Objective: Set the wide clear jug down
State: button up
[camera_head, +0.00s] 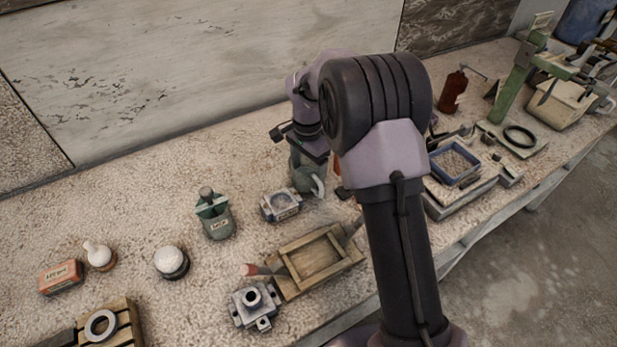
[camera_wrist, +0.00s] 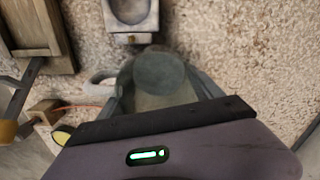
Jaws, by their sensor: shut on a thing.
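The wide clear jug (camera_head: 304,181) looks grey-green and see-through, with a pale handle on its right in the head view. It is upright, at or just above the bench top; I cannot tell whether its base touches. In the wrist view the jug (camera_wrist: 158,78) sits between my fingers, its handle out to the left. My gripper (camera_head: 310,158) is shut on the jug from above; it also shows in the wrist view (camera_wrist: 162,96). My arm hides part of the bench right of the jug.
On the stone bench (camera_head: 140,200), a small blue-grey box (camera_head: 281,205) stands close left of the jug. A wooden tray (camera_head: 318,258) lies in front. A blue-rimmed tray (camera_head: 455,165) is right of my arm. Bench behind the jug is bare.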

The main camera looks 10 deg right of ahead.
jog(key=shift+f, duration=0.8)
jog(key=shift+r, duration=0.2)
jog(key=shift+f, duration=0.1)
jog(key=o, duration=1.2)
jog(key=shift+f, duration=0.15)
jog(key=o, duration=0.4)
